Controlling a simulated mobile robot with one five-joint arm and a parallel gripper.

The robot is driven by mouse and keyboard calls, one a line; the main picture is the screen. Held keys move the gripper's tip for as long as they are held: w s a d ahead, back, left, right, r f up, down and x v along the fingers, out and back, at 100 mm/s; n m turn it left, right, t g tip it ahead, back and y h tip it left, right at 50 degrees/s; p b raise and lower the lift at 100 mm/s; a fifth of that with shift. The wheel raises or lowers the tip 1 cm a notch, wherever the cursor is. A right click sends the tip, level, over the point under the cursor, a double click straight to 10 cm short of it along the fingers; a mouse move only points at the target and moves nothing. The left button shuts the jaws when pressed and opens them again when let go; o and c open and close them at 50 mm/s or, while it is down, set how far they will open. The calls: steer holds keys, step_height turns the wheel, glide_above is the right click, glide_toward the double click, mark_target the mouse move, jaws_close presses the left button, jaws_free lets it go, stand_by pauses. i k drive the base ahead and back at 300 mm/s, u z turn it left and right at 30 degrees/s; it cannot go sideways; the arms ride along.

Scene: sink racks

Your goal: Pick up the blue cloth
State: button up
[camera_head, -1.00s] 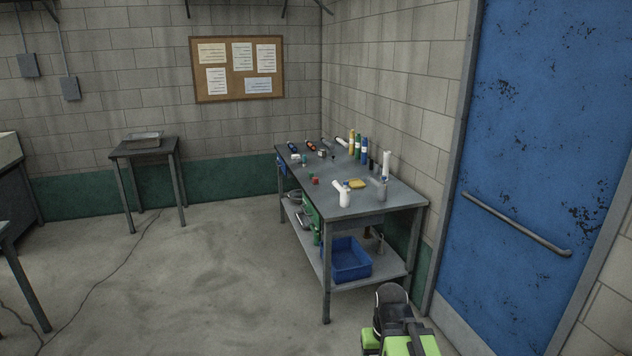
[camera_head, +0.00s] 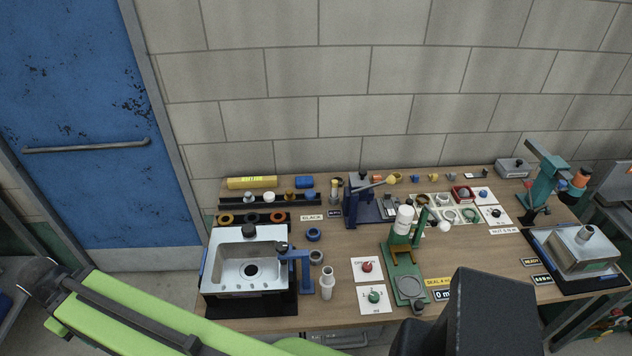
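I cannot make out a blue cloth for certain in the current view. The fingers of my gripper do not show. The arm is clear of the small blue item.
The bench is crowded: a metal basin (camera_head: 222,263) at left, a green stand (camera_head: 402,262) at centre, a teal press (camera_head: 541,185) and a metal unit (camera_head: 580,249) at right. A block wall stands behind. A blue door (camera_head: 85,120) is at left.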

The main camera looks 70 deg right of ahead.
mark_target(303, 180)
steer(key=z, duration=2.4)
steer(key=i, duration=0.5)
steer(key=u, duration=0.1)
steer(key=k, duration=0.5)
steer(key=u, duration=0.05)
